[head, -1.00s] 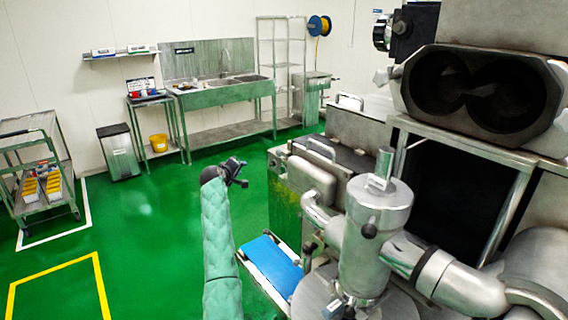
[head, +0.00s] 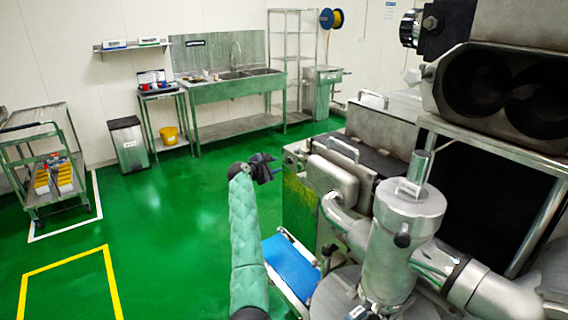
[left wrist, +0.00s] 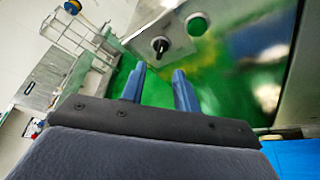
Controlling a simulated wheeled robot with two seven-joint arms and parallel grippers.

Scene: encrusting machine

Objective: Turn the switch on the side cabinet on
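The side cabinet (head: 300,205) of the steel machine stands to the right of my left gripper (head: 266,168) in the head view. Its switch face is not visible there. In the left wrist view the grey cabinet panel (left wrist: 225,55) carries a black rotary switch (left wrist: 160,45) with a green round button (left wrist: 197,25) to its right. My left gripper (left wrist: 158,88) has its two blue fingers apart, with nothing between them. The switch lies beyond the fingertips, and the fingers do not touch it. My right gripper is in neither view.
A blue conveyor belt (head: 290,268) lies below the cabinet, right of my left arm. The steel hopper and pipes (head: 395,235) fill the right side. A cart (head: 50,165) and a sink bench (head: 230,92) stand farther off. Green floor (head: 165,220) is clear at left.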

